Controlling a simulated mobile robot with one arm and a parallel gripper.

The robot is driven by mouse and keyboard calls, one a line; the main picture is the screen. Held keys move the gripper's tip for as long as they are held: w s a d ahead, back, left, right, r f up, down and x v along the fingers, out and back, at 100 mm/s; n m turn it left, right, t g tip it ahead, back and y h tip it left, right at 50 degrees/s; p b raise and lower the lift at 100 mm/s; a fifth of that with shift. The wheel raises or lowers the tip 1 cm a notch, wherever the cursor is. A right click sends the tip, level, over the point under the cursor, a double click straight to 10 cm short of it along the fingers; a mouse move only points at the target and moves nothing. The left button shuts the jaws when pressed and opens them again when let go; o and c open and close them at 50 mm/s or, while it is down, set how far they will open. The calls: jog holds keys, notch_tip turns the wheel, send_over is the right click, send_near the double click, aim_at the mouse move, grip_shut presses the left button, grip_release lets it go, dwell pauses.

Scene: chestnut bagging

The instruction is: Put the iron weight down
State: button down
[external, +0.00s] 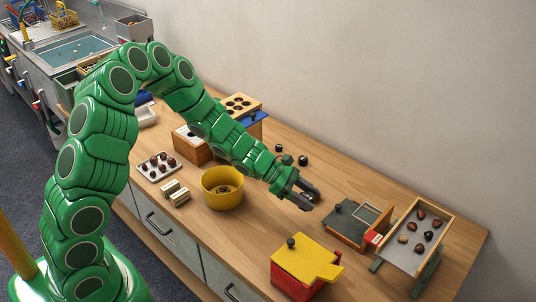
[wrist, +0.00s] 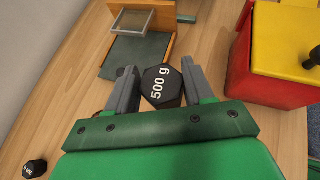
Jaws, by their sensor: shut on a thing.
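The iron weight (wrist: 161,88), dark and six-sided with "500 g" in white on top, sits between the two grey fingers of my gripper (wrist: 159,76) in the wrist view. My gripper is shut on it. In the external view my gripper (external: 308,195) points down over the right half of the wooden counter, and the weight is mostly hidden by the fingers. I cannot tell whether the weight's underside touches the counter.
Smaller dark weights (external: 302,160) stand behind my gripper. A red box with a yellow lid (external: 305,262) stands in front, a dark green plate device (external: 352,222) to the right, with a chestnut tray (external: 447,232) beyond. A yellow bowl (external: 222,199) stands left.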

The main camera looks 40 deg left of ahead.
aim_at(308, 195)
notch_tip(308, 195, up, 21)
jog(key=w+n+t+y, duration=0.5)
jog(key=w+n+t, duration=0.1)
jog(key=w, duration=0.5)
jog(key=shift+w+a+f+n, duration=0.25)
jog(key=shift+w+a+n, duration=0.1)
jog(key=shift+n, duration=0.45)
dwell(0.5)
jog(key=shift+w+a+y, duration=0.1)
jog(key=shift+w+y, duration=0.1)
jog(key=shift+y, duration=0.1)
jog(key=shift+w+a+r+n+t+y, duration=0.1)
jog(key=shift+w+a+n+t+y, duration=0.25)
jog(key=shift+n+y, duration=0.3)
jog(key=shift+w+a+r+n+t+y, duration=0.1)
jog(key=shift+w+a+n+y, duration=0.1)
jog(key=shift+w+n+y, duration=0.35)
jog(key=shift+w+a+n+t+y, duration=0.25)
jog(key=shift+n+y, duration=0.35)
jog(key=shift+n, duration=0.2)
jog(key=shift+y, duration=0.3)
